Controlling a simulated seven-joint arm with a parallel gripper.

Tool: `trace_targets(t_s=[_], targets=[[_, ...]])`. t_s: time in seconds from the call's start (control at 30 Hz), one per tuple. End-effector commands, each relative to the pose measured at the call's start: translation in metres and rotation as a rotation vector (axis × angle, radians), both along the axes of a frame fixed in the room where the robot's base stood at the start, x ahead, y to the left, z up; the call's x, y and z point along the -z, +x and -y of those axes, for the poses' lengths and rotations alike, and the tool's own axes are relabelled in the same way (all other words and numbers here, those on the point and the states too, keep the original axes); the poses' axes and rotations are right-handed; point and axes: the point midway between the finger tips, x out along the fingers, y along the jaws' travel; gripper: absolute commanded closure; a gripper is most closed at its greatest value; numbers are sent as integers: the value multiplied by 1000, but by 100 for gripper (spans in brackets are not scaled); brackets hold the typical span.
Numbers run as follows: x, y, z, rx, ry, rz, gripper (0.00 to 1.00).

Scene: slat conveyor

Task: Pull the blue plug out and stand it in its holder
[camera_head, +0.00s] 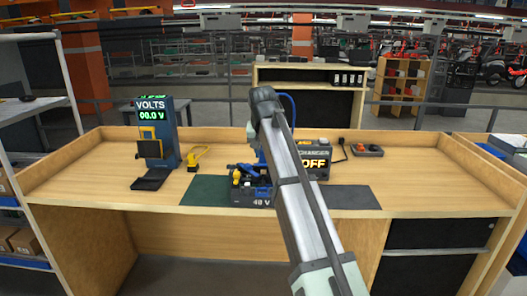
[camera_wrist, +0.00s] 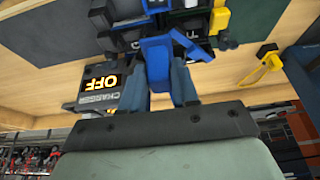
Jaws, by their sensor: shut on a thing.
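My gripper (camera_wrist: 160,85) is shut on the blue plug (camera_wrist: 155,58), with a dark finger on either side of it in the wrist view. The plug is at the battery pack (camera_head: 262,203), a dark box marked 48 V on the mat. I cannot tell whether the plug is seated or free of its socket. In the head view my arm hides most of the gripper and plug. A blue cable (camera_head: 291,105) loops up behind the arm. A grey block with an orange-red part (camera_head: 368,151) sits at the back right; I cannot tell if it is the plug's holder.
The charger (camera_head: 318,163), reading OFF, stands right behind my arm. A volt meter (camera_head: 152,108) reads 00.0 at the left, with a yellow looped lead (camera_head: 196,157) beside it. The dark mat (camera_head: 350,197) lies under the battery.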

Motion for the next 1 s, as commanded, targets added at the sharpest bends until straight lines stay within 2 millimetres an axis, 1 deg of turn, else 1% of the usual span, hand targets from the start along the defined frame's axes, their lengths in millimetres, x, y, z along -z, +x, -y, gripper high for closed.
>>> trace_targets(t_s=[0.17, 1.0], targets=[[0, 10, 1, 0, 0, -1, 100], [5, 91, 9, -1, 0, 0, 100]])
